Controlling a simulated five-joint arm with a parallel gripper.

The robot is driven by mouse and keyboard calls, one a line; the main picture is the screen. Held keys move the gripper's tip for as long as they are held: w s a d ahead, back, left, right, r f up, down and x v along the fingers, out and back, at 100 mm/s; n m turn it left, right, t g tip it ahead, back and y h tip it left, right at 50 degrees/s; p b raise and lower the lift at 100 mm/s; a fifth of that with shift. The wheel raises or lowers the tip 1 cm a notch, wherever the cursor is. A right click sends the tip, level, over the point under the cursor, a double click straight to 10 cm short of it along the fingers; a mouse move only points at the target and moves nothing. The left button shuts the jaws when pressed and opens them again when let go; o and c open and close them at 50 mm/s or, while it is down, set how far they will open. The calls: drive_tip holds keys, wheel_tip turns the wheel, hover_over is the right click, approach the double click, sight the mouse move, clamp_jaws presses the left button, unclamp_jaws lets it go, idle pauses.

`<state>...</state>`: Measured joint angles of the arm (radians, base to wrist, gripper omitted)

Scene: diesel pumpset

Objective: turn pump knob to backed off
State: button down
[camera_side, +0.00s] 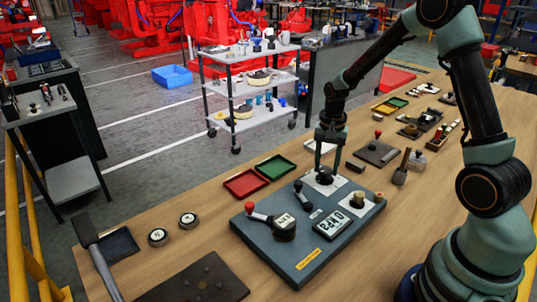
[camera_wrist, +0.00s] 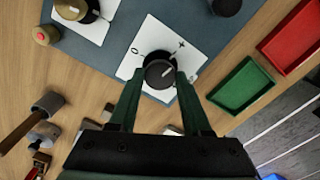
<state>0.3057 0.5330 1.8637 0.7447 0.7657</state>
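A dark round knob (camera_wrist: 160,72) sits on a white plate (camera_wrist: 146,36) marked "O" and "+" in the wrist view. Its pale pointer line points toward the upper right, roughly to the "+" side. In the side view the knob (camera_side: 323,179) is on the far part of the blue-grey panel (camera_side: 262,248). My gripper (camera_side: 327,170) is above it, pointing down. In the wrist view my gripper (camera_wrist: 160,76) is open, with one green finger on each side of the knob. I cannot tell if either finger touches it. No label reading "backed off" is legible.
Green (camera_side: 276,167) and red (camera_side: 245,184) trays lie beyond the panel. Bare wood shows left of them.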

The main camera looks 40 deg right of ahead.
drive_tip(key=shift+n, duration=0.4)
drive_tip(key=n, duration=0.3)
drive_tip(key=shift+n, duration=0.4)
drive_tip(key=n, duration=1)
drive_tip(key=shift+r+n, duration=0.1)
drive_tip(key=shift+n, duration=2.2)
drive_tip(key=shift+c, duration=1.7)
unclamp_jaws()
